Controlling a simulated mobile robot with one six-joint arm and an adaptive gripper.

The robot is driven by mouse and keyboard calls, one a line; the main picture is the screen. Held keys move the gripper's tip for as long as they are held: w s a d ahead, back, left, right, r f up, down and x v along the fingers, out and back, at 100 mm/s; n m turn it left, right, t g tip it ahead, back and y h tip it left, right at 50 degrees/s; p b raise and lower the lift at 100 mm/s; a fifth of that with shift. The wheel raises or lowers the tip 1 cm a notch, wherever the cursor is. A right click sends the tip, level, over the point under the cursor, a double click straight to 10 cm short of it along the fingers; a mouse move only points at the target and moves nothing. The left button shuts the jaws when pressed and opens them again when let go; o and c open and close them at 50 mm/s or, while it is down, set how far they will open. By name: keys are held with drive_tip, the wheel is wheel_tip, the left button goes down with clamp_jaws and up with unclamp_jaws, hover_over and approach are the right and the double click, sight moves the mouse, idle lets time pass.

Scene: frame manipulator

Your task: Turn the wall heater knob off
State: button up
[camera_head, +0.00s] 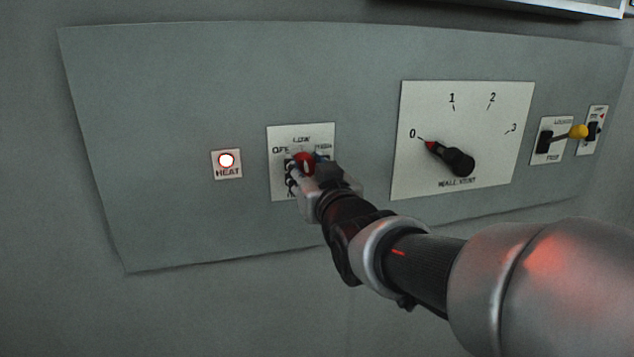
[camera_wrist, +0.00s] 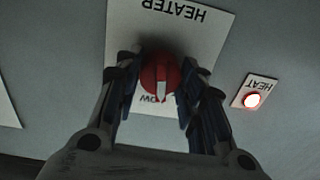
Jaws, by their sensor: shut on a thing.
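The red heater knob (camera_head: 306,162) sits on a white plate (camera_head: 287,134) marked OFF and LOW on the grey wall panel. In the wrist view the red knob (camera_wrist: 160,75) has a white pointer line that points down in the picture, toward the partly hidden LOW label. My gripper (camera_head: 310,170) is at the plate, with its fingers around the knob. In the wrist view my gripper (camera_wrist: 157,85) has a dark finger on each side of the knob and is shut on it. The lower part of the plate is hidden behind my gripper in the head view.
The HEAT light (camera_head: 227,161) left of the plate glows white with a red rim. A wall vent dial (camera_head: 455,160) is to the right, its red tip near 0. A yellow-tipped lever (camera_head: 577,132) sticks out farther right. The panel's left part is bare.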

drive_tip(key=n+b, duration=0.1)
drive_tip(key=b, duration=0.1)
drive_tip(key=n+b, duration=0.1)
drive_tip(key=b, duration=0.1)
drive_tip(key=n+b, duration=0.2)
drive_tip(key=shift+f, duration=0.25)
drive_tip(key=n+b, duration=0.1)
drive_tip(key=b, duration=0.1)
drive_tip(key=n+b, duration=0.1)
drive_tip(key=n, duration=0.1)
drive_tip(key=shift+r+n+b, duration=0.25)
drive_tip(key=shift+n+b, duration=0.05)
drive_tip(key=shift+b, duration=0.05)
drive_tip(key=o, duration=1)
drive_tip(key=shift+o, duration=0.2)
drive_tip(key=v, duration=0.7)
drive_tip(key=shift+s, duration=0.3)
drive_tip(key=shift+r, duration=0.15)
